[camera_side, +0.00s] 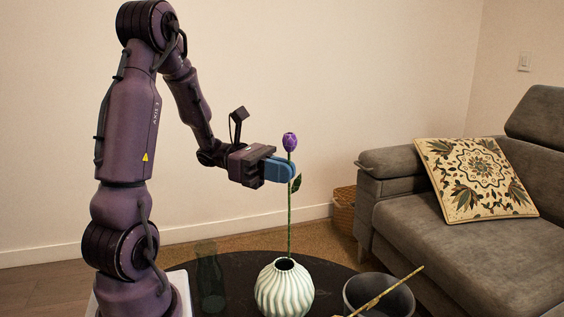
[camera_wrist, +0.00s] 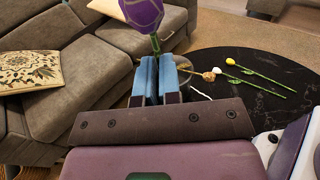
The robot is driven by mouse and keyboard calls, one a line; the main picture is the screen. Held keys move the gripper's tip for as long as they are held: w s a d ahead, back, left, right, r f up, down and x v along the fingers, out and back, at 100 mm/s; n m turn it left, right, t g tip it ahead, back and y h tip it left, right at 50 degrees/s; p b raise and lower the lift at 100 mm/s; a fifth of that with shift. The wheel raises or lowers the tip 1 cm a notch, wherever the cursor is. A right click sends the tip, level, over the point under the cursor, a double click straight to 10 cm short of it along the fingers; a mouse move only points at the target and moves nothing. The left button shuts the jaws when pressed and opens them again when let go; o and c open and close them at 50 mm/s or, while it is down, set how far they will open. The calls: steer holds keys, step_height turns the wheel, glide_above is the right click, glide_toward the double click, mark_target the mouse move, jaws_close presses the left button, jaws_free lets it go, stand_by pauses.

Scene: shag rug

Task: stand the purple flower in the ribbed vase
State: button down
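The purple flower (camera_side: 290,142) is upright, with a long green stem and a leaf. It also shows in the wrist view (camera_wrist: 142,13), its bloom just beyond my fingertips. My gripper (camera_side: 286,170) has blue fingers shut on the stem below the bloom; the fingers also show in the wrist view (camera_wrist: 157,78). The pale ribbed vase (camera_side: 284,291) stands on the dark table directly below my gripper. The stem's lower end meets the vase's dark mouth; I cannot tell whether it is inside or just behind the rim. The vase is not visible in the wrist view.
A dark pot (camera_side: 356,291) stands right of the vase, with a yellowish stalk (camera_side: 388,290) across it. A translucent green vessel (camera_side: 209,280) stands left. White and yellow flowers (camera_wrist: 235,75) lie on the table (camera_wrist: 290,65). A grey sofa (camera_side: 440,235) is at right.

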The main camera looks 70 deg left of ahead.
step_height(320, 180, down, 9)
steer(key=shift+f, duration=0.2)
stand_by(1.1)
steer(key=c, duration=1.2)
jaws_free()
steer(key=shift+c, duration=0.2)
steer(key=v, duration=1.3)
steer(key=shift+f, duration=0.1)
